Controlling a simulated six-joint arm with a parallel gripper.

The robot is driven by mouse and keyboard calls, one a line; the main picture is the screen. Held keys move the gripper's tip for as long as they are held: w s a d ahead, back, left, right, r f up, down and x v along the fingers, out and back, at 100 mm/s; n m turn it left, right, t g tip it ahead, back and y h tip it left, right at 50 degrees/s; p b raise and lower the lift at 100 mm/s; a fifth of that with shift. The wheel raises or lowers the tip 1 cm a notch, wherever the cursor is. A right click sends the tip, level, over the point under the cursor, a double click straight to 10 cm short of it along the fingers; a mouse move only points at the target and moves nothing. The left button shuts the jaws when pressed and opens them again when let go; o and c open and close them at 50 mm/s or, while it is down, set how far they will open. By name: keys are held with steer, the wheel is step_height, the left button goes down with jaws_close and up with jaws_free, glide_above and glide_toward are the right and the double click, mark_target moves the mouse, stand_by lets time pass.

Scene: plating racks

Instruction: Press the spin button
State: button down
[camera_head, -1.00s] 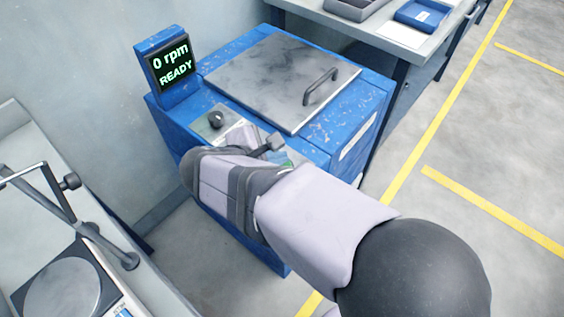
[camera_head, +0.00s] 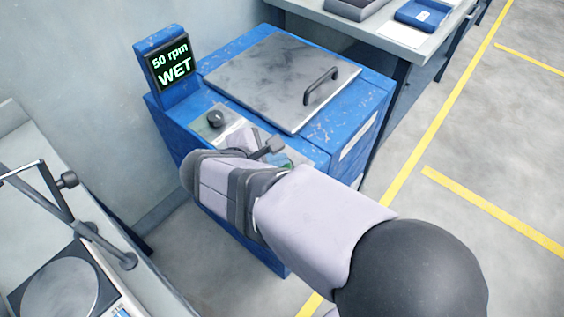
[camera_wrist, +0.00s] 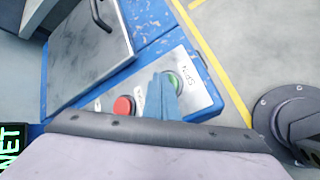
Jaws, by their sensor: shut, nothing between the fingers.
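The blue spin machine (camera_head: 330,137) stands against the wall with its metal lid (camera_head: 280,75) down. Its display (camera_head: 170,62) reads "50 rpm WET". In the wrist view, the green button (camera_wrist: 172,80) sits beside the label "SPIN" on the sloped metal panel (camera_wrist: 198,92). A red button (camera_wrist: 124,105) is to its left. My gripper (camera_wrist: 165,88) is shut and empty, with its blue fingertips at the green button, partly covering it; they seem to touch it. In the head view my wrist hides most of the panel.
A black knob (camera_head: 215,118) is on the panel's left end. A bench with a scale (camera_head: 62,288) is at lower left. A table with a blue tray (camera_head: 422,15) is behind right. Open floor lies right.

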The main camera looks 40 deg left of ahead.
stand_by(0.4)
steer(key=shift+r+p, duration=0.85)
steer(key=shift+p, duration=0.05)
steer(key=shift+r, duration=0.1)
step_height(320, 180, up, 5)
steer(key=p, duration=0.4)
stand_by(0.6)
